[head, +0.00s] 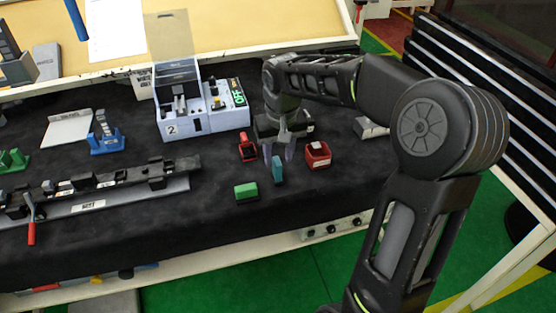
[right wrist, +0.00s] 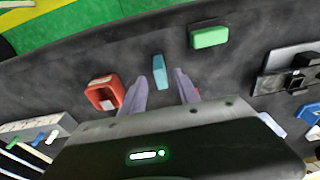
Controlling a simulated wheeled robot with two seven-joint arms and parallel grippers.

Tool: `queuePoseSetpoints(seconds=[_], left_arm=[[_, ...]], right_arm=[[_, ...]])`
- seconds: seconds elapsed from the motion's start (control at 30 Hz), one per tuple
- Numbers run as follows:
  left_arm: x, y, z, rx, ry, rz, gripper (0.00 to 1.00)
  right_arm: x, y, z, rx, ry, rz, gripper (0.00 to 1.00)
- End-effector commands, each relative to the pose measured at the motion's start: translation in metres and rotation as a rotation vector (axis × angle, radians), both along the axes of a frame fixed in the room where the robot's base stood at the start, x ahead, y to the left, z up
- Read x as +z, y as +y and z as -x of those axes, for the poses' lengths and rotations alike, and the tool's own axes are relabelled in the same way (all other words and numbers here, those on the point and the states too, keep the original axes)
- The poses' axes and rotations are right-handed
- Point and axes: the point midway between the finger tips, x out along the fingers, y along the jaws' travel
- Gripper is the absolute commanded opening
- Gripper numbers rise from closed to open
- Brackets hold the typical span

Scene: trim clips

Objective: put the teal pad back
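The teal pad (head: 278,170) is a small narrow block standing on the black table cover near its front edge. It also shows in the right wrist view (right wrist: 159,71), just beyond and between the fingertips. My right gripper (head: 278,156) is open, with its two grey fingers apart and nothing held between them. In the right wrist view the open fingers (right wrist: 159,82) point toward the pad, with a gap on each side; I cannot tell how high they are above the table. My left gripper is not in view.
A green block (head: 246,191) lies left of the pad. A red open bin (head: 318,154) stands to its right, and a red holder (head: 248,147) is behind left. A grey case marked 2 (head: 203,122) stands further back. A black rail fixture (head: 110,185) lies at left.

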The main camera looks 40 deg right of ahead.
Motion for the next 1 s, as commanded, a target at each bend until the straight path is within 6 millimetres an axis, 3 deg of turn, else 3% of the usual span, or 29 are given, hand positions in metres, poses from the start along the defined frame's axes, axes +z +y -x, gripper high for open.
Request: queuePoseSetpoints(seconds=[0.2,0.4,0.6,1.0], left_arm=[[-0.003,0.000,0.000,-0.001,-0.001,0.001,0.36],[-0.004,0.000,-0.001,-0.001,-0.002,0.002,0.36],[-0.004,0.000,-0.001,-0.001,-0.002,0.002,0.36],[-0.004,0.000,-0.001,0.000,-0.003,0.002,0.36]], right_arm=[[0.047,0.002,0.006,0.001,-0.005,0.001,0.37],[0.081,0.004,0.011,0.000,-0.003,-0.001,0.37],[0.093,0.005,0.013,0.000,-0.001,-0.001,0.37],[0.093,0.005,0.013,0.000,0.000,-0.001,0.37]])
